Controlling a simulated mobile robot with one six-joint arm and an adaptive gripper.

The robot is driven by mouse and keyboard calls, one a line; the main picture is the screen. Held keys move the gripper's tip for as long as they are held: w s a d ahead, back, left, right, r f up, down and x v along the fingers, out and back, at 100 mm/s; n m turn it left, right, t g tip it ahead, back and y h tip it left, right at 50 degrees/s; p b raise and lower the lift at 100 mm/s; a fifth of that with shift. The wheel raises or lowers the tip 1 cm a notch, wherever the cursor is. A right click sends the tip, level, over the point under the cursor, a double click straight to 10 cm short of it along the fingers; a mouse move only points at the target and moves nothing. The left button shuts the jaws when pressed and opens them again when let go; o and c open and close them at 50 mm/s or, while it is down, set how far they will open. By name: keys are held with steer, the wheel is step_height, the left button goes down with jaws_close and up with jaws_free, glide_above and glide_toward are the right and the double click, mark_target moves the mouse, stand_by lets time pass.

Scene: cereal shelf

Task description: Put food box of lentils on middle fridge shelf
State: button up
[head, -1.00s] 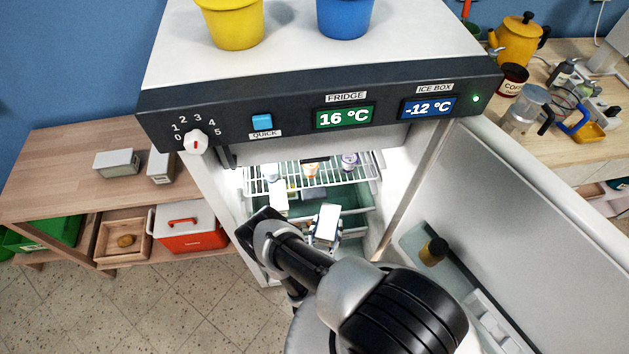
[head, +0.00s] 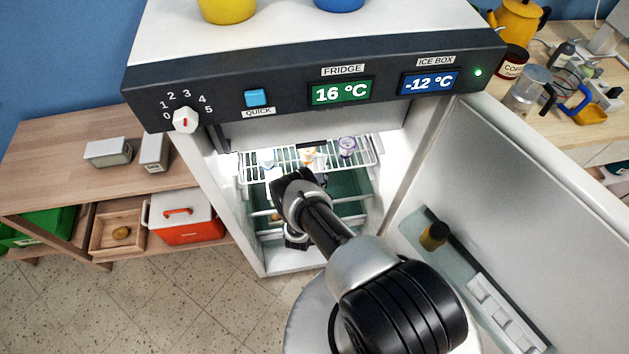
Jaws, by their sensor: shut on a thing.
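The fridge (head: 238,222) stands open in the middle of the head view, with its door (head: 500,210) swung out to the right. A white wire shelf (head: 250,169) is inside, with several small jars and containers towards its back. Below it are green-tinted lower levels (head: 350,205). My arm reaches into the opening and covers much of the shelves. My gripper's fingers and anything in them are hidden behind the arm. I cannot make out the lentil box.
A wooden side table (head: 60,160) with two grey boxes (head: 108,152) is on the left. A red and white cooler (head: 185,222) sits on its lower level. Fridge side walls and the open door bound the arm's room. A jar (head: 434,236) stands in the door rack.

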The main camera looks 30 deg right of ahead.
steer(key=f, duration=0.1)
steer(key=f+b, duration=0.2)
steer(key=f, duration=0.1)
steer(key=shift+w, duration=0.25)
steer(key=o, duration=1.3)
steer(key=shift+s, duration=0.1)
steer(key=v, duration=1.2)
steer(key=shift+d, duration=0.15)
